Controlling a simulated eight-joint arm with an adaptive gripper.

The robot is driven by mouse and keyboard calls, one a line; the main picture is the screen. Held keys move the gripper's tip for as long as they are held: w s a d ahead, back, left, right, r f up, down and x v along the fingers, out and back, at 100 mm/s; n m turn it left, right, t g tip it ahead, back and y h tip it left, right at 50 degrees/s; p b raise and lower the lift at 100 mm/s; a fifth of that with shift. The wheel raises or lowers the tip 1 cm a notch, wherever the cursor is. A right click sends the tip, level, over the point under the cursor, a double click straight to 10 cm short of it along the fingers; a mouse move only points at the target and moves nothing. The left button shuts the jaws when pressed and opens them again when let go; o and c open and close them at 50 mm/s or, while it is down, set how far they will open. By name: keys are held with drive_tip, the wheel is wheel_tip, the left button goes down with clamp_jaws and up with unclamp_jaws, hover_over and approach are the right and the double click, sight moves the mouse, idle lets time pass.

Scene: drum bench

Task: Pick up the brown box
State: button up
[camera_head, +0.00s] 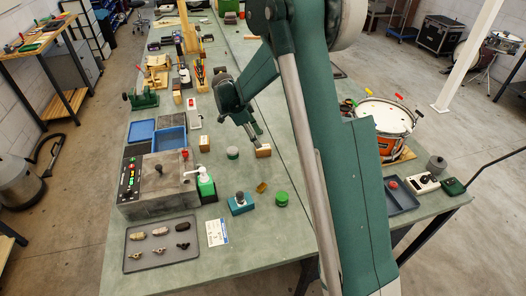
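A small brown box (263,151) with a pale front face stands on the green bench, near its middle. My gripper (257,138) reaches down to it from the upper left, with its fingertips at the box's top or just behind it. I cannot tell whether the fingers touch the box or how far apart they are. A similar small brown block (205,145) stands to the left, clear of my gripper.
A grey control box (160,196) and a blue tray (171,139) are left; an orange drum (387,124) is right, beyond my arm.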

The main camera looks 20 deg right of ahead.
sight(265, 151)
drive_tip(key=shift+x, duration=1.3)
drive_tip(key=shift+d, duration=0.1)
drive_tip(key=shift+b+x, duration=0.4)
drive_tip(key=shift+x, duration=2.15)
drive_tip(key=shift+d, duration=0.1)
drive_tip(key=shift+c, duration=0.2)
drive_tip(key=c, duration=1)
